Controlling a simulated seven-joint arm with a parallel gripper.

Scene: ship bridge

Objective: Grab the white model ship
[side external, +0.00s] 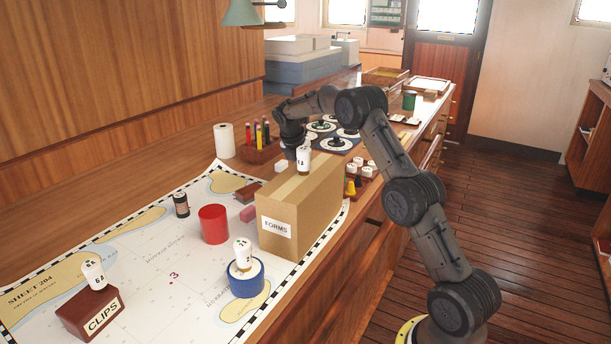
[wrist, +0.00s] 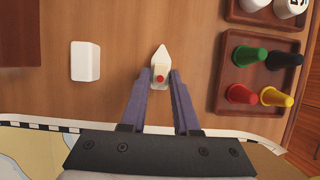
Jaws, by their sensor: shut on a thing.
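The white model ship (wrist: 160,56) is small, with a pointed bow, a cream block and a red spot on top. In the wrist view it sits between the fingertips of my gripper (wrist: 160,76), bow pointing away from the palm. My gripper is shut on it, one finger on each side. Bare wooden counter shows around it; I cannot tell whether it touches the counter. In the side external view my wrist is low behind the cardboard FORMS box (side external: 299,207), which hides the fingers and the ship.
A white block (wrist: 86,61) lies left of the ship. A brown tray with coloured pegs (wrist: 257,78) stands to the right. A red cylinder (side external: 213,224), a blue ring (side external: 246,279) and the CLIPS box (side external: 90,312) stand on the chart.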

